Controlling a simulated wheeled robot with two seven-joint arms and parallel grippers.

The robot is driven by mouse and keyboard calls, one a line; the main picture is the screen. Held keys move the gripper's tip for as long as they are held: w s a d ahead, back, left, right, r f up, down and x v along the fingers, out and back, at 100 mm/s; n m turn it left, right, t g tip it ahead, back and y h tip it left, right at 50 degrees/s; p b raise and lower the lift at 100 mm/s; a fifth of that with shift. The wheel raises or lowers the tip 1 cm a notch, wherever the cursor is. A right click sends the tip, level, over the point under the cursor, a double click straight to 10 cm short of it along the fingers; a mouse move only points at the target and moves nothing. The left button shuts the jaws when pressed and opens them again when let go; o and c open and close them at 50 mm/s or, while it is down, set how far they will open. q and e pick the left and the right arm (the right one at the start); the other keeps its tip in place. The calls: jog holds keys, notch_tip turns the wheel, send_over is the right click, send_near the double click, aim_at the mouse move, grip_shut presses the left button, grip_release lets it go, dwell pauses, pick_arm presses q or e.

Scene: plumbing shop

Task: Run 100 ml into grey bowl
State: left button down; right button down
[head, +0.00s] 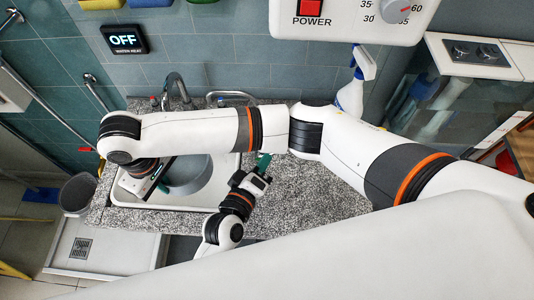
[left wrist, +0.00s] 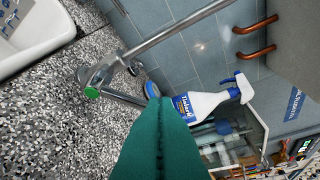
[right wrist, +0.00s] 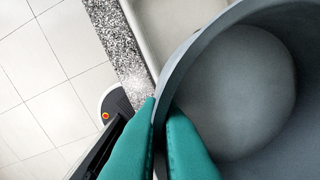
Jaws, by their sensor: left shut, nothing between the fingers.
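The grey bowl (head: 190,178) sits in the white sink, partly hidden by my right arm. In the right wrist view the bowl (right wrist: 235,90) shows a plain grey inside. My right gripper (right wrist: 161,105) has its teal fingers on both sides of the bowl's rim, shut on it. My left gripper (head: 263,162) is shut and empty over the counter, right of the sink. A chrome tap (head: 178,88) with red and blue marks stands behind the sink. A second chrome tap (head: 232,97) is to its right. In the left wrist view a chrome fitting (left wrist: 92,90) has a green cap.
A wall display (head: 124,40) reads OFF. A spray bottle (head: 352,92) stands at the back of the speckled counter (head: 312,185). A white box with a red POWER switch (head: 310,8) hangs above. A dark grey bin (head: 77,193) is left of the counter.

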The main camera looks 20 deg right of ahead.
jog(key=shift+a, duration=0.1)
jog(key=w+d, duration=0.7)
jog(key=w, duration=0.1)
jog(key=shift+d, duration=0.25)
pick_arm(q)
jog(key=r+v, duration=0.1)
jog(key=v, duration=0.5)
jog(key=shift+s, duration=0.2)
jog(key=shift+d, duration=0.15)
dwell(3.2)
pick_arm(e)
jog(key=s+a, duration=0.3)
jog(key=s, duration=0.1)
jog(key=s+a, duration=0.4)
jog(key=shift+a, duration=0.25)
